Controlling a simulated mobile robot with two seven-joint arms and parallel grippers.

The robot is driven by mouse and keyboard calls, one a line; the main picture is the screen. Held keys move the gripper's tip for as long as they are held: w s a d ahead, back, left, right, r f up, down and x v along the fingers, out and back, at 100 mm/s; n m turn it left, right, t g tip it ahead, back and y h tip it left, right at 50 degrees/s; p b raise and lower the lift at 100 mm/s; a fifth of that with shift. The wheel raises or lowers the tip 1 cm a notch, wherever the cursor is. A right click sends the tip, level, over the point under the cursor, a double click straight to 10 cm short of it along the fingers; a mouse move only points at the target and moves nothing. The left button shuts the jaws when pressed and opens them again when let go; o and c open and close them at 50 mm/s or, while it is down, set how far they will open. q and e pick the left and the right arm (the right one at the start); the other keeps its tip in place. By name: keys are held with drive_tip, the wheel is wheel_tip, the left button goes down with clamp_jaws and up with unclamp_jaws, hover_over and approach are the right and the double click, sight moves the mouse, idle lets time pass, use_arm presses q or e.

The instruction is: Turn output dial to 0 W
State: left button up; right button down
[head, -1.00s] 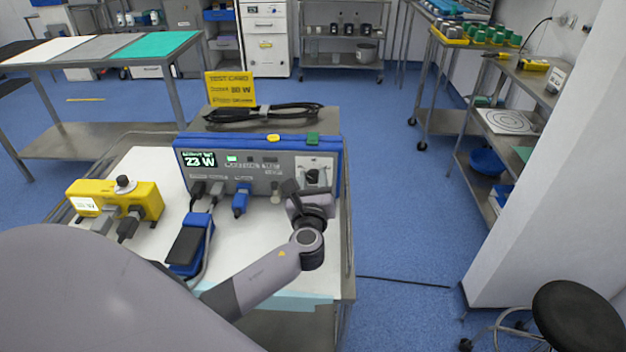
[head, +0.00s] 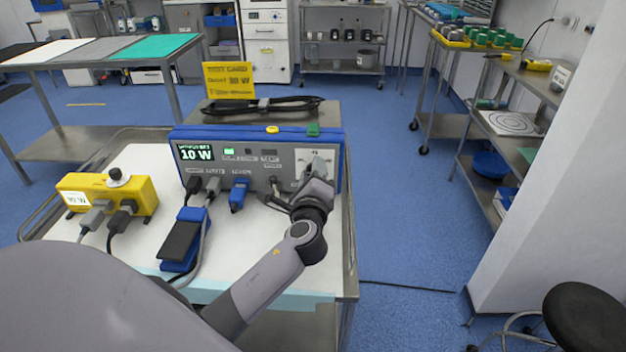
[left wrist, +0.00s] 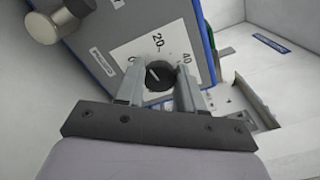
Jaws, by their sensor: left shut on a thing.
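The blue and grey generator box (head: 230,166) stands on the cart, and its display (head: 195,153) reads 10 W. The black output dial (left wrist: 154,75) sits on a white scale plate (left wrist: 135,57) in the left wrist view, with 20 and 40 readable; the mark near the 0 end is partly hidden. The dial's white pointer line is tilted. My left gripper (left wrist: 158,90) has its two fingers on either side of the dial, shut on it. In the head view the left gripper (head: 318,182) covers the dial. My right gripper is not in view.
A yellow box (head: 105,200) with grey and black plugs and a blue foot pedal (head: 183,240) are on the cart to the left of my arm. A yellow test card (head: 228,82) and a black cable (head: 265,106) are behind the generator. A black stool (head: 585,318) stands at right.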

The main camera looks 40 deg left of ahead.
use_arm(q)
drive_tip(key=n, duration=0.1)
drive_tip(key=n+b, duration=0.1)
drive_tip(key=n, duration=0.1)
drive_tip(key=n+b, duration=0.1)
drive_tip(key=shift+f, duration=0.25)
drive_tip(key=shift+n+b, duration=0.8)
drive_tip(key=shift+n, duration=0.7)
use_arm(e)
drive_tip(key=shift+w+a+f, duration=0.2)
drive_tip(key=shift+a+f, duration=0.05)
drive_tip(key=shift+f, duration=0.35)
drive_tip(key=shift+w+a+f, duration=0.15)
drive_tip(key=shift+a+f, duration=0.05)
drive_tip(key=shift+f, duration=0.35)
use_arm(q)
drive_tip(key=shift+r, duration=0.1)
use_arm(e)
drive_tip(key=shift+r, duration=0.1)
use_arm(q)
drive_tip(key=o, duration=1)
drive_tip(key=shift+o, duration=0.2)
drive_tip(key=shift+s, duration=0.15)
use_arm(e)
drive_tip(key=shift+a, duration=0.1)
